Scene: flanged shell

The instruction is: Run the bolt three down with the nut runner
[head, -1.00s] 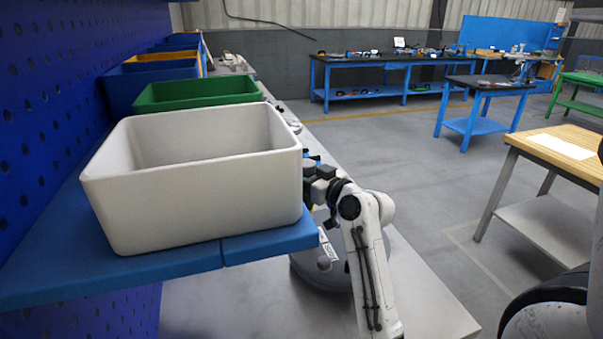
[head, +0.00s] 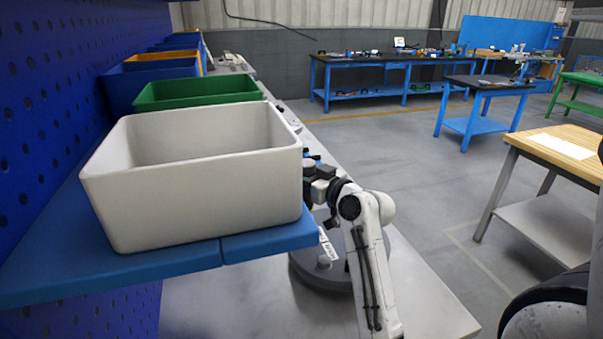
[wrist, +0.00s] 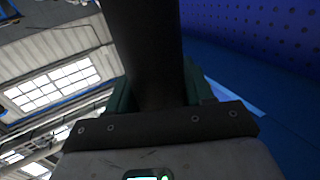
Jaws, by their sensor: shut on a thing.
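The flanged shell (head: 308,278) is a grey round body on the bench, partly hidden by the white bin and my arm. A small raised piece and a pale label with dark lettering show on its top; I cannot tell which bolt is number three. My gripper (head: 320,186) is above the shell, beside the white bin's right wall, partly hidden. In the wrist view, my gripper (wrist: 157,92) has its green fingers shut on a thick dark cylinder, apparently the nut runner (wrist: 148,45). The tool's working end is not visible, so its contact with a bolt cannot be seen.
The white bin (head: 205,205) stands on a blue shelf (head: 130,279) close to my arm. A green bin (head: 195,90) and blue bins stand behind it. A blue pegboard (head: 45,110) walls the left. The light bench top (head: 420,295) is clear at front right.

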